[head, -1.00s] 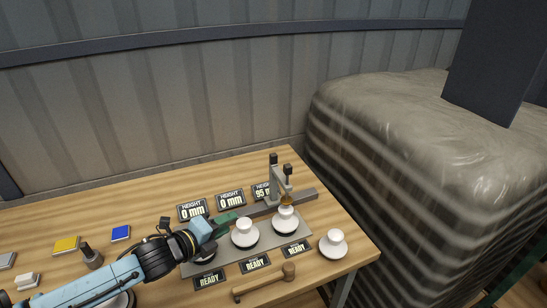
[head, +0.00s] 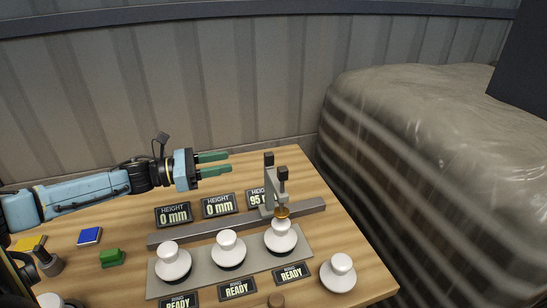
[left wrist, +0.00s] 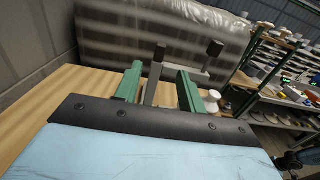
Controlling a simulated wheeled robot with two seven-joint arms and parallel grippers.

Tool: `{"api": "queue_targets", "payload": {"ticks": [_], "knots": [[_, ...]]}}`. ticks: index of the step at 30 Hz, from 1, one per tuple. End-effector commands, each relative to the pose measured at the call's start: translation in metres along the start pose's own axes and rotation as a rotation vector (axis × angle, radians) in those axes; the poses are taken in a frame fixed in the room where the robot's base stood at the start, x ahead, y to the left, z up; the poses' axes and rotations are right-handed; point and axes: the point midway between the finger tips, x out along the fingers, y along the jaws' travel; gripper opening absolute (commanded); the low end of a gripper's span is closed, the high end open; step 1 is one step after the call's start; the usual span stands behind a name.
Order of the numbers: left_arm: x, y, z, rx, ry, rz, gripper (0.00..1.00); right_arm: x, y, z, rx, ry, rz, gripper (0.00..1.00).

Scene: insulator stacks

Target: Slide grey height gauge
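The grey height gauge (head: 269,190) stands upright on a grey rail (head: 200,230) at its right part. It has two black-topped posts and a gold tip over the rightmost white insulator stack (head: 281,236). Whether the tip touches the stack is hard to tell. My left gripper (head: 222,163) is open and empty, left of the gauge and behind the displays, fingers pointing right toward it. In the left wrist view the gauge (left wrist: 156,75) shows beyond and between the green fingers (left wrist: 158,88).
Two more white stacks stand on a grey plate (head: 205,275). Height displays (head: 219,205) stand behind the rail, reading 0, 0 and 95; READY signs (head: 237,290) stand in front. A loose white stack (head: 338,272) is at right. Coloured blocks lie left; a wrapped pallet (head: 400,170) is beyond.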

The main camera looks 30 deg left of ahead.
Motion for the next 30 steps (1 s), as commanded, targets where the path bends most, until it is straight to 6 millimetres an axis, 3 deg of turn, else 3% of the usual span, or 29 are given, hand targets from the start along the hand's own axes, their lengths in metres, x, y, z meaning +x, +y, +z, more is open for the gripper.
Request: {"api": "queue_targets", "payload": {"ticks": [4,16,30], "knots": [[0.012,0.000,0.003,0.000,-0.005,0.000,0.40,-0.001,0.000,0.002,0.000,-0.003,0.000,0.36],[0.061,0.000,0.004,-0.002,-0.005,0.001,0.40,-0.007,0.003,-0.022,-0.001,0.036,0.004,0.36],[0.121,0.000,0.003,-0.003,-0.002,0.001,0.40,-0.021,0.002,-0.014,-0.002,0.022,0.002,0.36]]}}
